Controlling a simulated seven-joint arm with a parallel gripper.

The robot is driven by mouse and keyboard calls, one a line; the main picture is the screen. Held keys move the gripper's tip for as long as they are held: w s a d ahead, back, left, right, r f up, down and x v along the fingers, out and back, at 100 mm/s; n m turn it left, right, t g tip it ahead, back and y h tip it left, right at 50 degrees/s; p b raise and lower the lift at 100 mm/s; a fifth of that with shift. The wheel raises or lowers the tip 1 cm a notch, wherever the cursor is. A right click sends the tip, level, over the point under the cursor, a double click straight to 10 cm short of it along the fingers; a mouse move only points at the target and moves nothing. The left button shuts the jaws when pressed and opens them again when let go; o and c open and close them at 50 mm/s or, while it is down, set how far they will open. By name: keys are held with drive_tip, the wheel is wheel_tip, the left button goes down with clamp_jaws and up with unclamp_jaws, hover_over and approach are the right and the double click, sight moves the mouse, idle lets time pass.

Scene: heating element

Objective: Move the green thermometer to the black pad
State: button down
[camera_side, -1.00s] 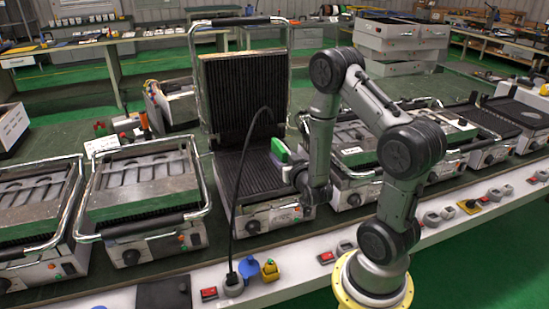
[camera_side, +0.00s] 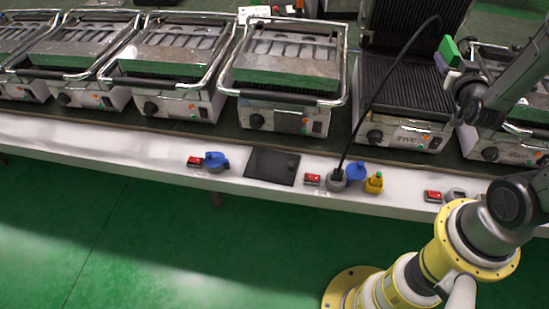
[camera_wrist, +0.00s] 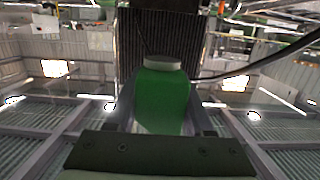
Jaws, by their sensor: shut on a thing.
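The green thermometer (camera_side: 450,50) is held in my gripper (camera_side: 446,62), above the ribbed plate of the open grill at the right in the side view. In the wrist view the thermometer (camera_wrist: 162,98) is a green block with a pale round cap, between the two fingers of my gripper (camera_wrist: 163,118). The black pad (camera_side: 272,167) lies flat and bare on the white front ledge in the side view, left of and nearer than the thermometer. The thermometer is well apart from the pad.
The open grill (camera_side: 400,95) has a raised dark lid. A black cable (camera_side: 375,100) arches from the ledge socket up past this grill. Closed grills (camera_side: 285,65) stand leftward. A blue plug (camera_side: 214,161) and a yellow plug (camera_side: 374,182) flank the pad.

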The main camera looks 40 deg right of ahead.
drive_tip(key=w+a+n+t+y, duration=0.1)
drive_tip(key=w+a+n+y, duration=0.1)
drive_tip(key=w+a, duration=0.7)
drive_tip(key=w+a+n+t+y, duration=0.15)
drive_tip(key=w+a, duration=0.25)
drive_tip(key=a, duration=0.9)
drive_tip(key=a+y, duration=0.2)
drive_tip(key=a, duration=0.9)
hover_over(266, 164)
drive_tip(key=s, duration=0.1)
drive_tip(key=shift+n+t+h, duration=0.25)
drive_tip(key=shift+n+t, duration=0.1)
drive_tip(key=f, duration=3.4)
drive_tip(key=shift+s+d+f, duration=0.1)
drive_tip(key=shift+d+f, duration=0.1)
drive_tip(key=shift+w+a+f, duration=0.15)
drive_tip(key=shift+w+f, duration=0.35)
drive_tip(key=shift+f, duration=1.65)
drive_tip(key=shift+f, duration=0.1)
